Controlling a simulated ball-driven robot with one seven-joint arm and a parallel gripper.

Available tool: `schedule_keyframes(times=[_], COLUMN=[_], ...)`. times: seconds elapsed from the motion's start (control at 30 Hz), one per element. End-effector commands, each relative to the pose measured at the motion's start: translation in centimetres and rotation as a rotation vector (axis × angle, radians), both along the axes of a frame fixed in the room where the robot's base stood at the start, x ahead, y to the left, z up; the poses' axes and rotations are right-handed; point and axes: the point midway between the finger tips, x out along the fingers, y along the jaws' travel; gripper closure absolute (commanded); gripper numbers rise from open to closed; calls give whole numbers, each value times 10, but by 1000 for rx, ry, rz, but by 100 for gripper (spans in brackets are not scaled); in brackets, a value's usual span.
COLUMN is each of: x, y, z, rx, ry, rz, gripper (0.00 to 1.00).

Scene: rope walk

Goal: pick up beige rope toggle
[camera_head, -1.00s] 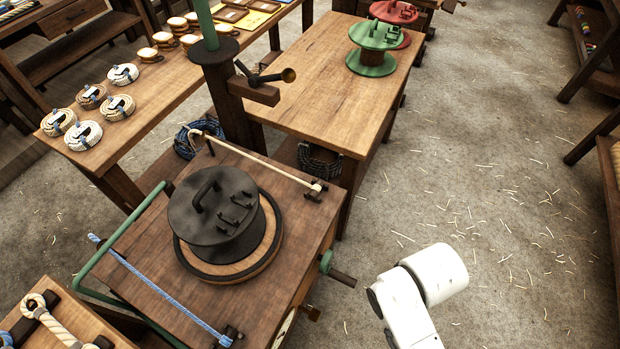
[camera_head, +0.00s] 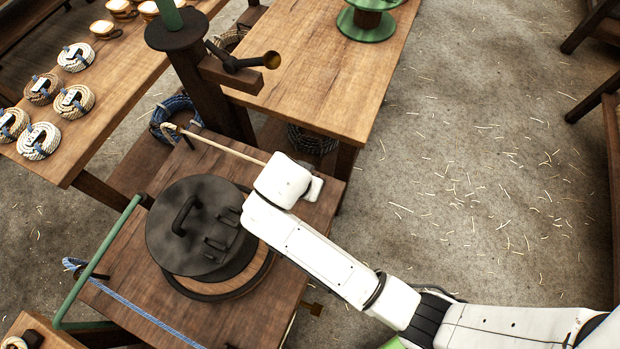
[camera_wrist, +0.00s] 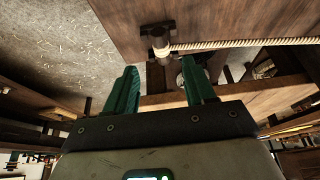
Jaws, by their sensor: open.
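The beige rope toggle (camera_wrist: 160,45) shows in the wrist view as a short pale cylinder in a dark bracket at the table edge. A beige rope (camera_wrist: 240,44) runs from it to the right. My gripper (camera_wrist: 162,88) is open; its two green fingers stand apart, with the toggle ahead of the gap and nothing visible between them. In the head view the beige rope (camera_head: 228,149) crosses the back of the wooden table. My white arm covers the toggle's end there, and the fingers are hidden.
A dark lidded reel (camera_head: 190,225) stands on the same table (camera_head: 125,265), close to my arm. A post with a dark horn (camera_head: 240,62) rises behind. Another wooden table (camera_head: 320,70) stands at the back. The floor (camera_head: 470,190) at right is open with straw scraps.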

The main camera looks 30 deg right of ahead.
Motion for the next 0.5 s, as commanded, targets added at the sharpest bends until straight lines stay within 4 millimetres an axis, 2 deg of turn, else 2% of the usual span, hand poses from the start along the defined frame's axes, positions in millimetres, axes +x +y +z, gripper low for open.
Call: schedule_keyframes(times=[0.1, 0.37, 0.5], x=[4, 9, 17], y=[-7, -13, -21], z=[-16, -32, -46], rx=[-1, 0, 0], ry=[2, 2, 2], rz=[-2, -1, -1], gripper=[46, 46, 46])
